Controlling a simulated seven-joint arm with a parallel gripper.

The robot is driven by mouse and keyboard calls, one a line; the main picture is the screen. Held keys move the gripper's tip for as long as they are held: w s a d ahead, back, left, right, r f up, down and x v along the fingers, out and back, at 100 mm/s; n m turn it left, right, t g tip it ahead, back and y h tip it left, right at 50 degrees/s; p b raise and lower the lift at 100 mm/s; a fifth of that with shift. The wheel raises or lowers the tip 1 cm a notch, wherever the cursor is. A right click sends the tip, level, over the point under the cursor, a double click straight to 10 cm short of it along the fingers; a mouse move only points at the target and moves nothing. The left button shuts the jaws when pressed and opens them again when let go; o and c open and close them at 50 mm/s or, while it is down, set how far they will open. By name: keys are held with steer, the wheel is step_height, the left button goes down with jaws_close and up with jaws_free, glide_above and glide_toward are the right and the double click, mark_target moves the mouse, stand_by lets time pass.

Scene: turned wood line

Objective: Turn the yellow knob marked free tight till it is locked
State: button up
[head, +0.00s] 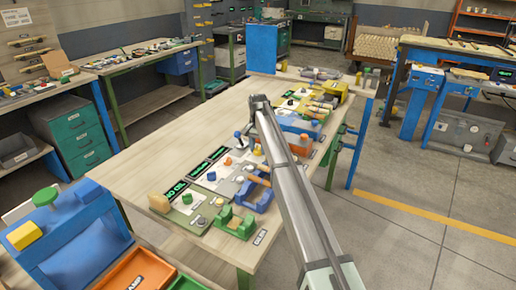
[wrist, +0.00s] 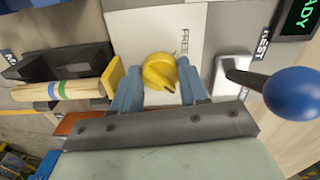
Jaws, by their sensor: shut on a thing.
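The yellow knob (wrist: 160,70) is in the middle of the wrist view, at the lower edge of a white panel (wrist: 155,25) that carries the word FREE. My gripper (wrist: 158,74) has one blue-grey finger on each side of the knob and is shut on it. The knob's top shows between the fingers; its base is hidden. The other end of the marking cannot be read. In the head view my arm reaches over the workbench and hides much of the place where the gripper works.
A lever with a blue ball (wrist: 292,93) stands close to the right of my gripper, beside a label REST. A striped wooden piece (wrist: 62,90) lies close on the left. Other fixtures crowd the bench (head: 140,160); its left part is bare.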

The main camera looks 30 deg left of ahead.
mark_target(258, 147)
steer(key=shift+w+r, duration=0.1)
steer(key=o, duration=1.1)
steer(key=shift+c, duration=0.2)
step_height(258, 147, up, 14)
